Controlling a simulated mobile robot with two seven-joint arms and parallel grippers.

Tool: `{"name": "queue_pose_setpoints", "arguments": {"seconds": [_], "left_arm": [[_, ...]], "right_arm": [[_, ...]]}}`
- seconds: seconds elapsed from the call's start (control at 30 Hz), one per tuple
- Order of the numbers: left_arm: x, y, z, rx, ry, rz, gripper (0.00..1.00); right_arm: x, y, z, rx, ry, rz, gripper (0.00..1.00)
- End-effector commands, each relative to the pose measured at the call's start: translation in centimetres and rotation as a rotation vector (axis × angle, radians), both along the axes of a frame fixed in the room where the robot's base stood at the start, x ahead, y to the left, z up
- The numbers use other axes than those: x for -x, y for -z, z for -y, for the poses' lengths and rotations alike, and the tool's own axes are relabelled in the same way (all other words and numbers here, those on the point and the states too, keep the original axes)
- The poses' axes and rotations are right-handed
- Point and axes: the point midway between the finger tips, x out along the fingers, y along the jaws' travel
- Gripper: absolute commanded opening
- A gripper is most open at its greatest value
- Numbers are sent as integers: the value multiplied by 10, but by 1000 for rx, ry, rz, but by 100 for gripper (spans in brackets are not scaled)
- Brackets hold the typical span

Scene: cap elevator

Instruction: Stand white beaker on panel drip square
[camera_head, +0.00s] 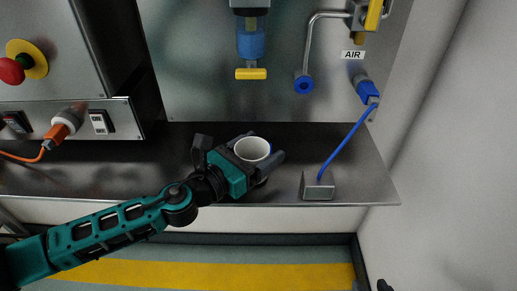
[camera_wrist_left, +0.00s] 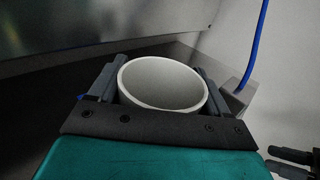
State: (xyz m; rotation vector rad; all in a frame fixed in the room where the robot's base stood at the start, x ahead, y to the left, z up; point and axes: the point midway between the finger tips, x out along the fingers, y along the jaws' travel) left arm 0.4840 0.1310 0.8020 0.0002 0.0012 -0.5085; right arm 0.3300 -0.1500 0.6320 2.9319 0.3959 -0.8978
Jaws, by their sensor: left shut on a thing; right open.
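The white beaker (camera_head: 252,149) is upright over the steel ledge, below the blue and yellow tap. My left gripper (camera_head: 264,146) is shut on it, one finger on each side. In the left wrist view the beaker (camera_wrist_left: 162,84) looks empty, its round rim between the fingers. I cannot tell whether its base touches the ledge. No drip square shows clearly. My right gripper (camera_head: 383,286) is open at the bottom right, only its tip showing; it also shows in the left wrist view (camera_wrist_left: 292,163).
The steel ledge (camera_head: 340,150) has free room on both sides. The tap (camera_head: 251,45) hangs above the beaker. A curved pipe with a blue end (camera_head: 303,84) is to its right. A blue hose (camera_head: 347,138) runs to a small metal block (camera_head: 318,187) near the ledge's front edge.

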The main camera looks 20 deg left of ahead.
Motion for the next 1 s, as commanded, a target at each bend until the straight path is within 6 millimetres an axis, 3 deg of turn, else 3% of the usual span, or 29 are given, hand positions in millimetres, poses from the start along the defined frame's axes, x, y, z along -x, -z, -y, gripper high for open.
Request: {"name": "queue_pose_setpoints", "arguments": {"seconds": [0.37, 0.4, 0.6, 1.0], "left_arm": [[0, 6, 0, 1, 0, 0, 48], [0, 6, 0, 1, 0, 0, 79], [0, 6, 0, 0, 0, 0, 98], [8, 7, -5, 1, 0, -3, 100]], "right_arm": [[0, 4, 0, -1, 1, 1, 45], [0, 4, -1, -2, 1, 1, 45], [-1, 4, -1, -6, 3, 2, 45], [-1, 6, -2, -6, 4, 1, 45]]}}
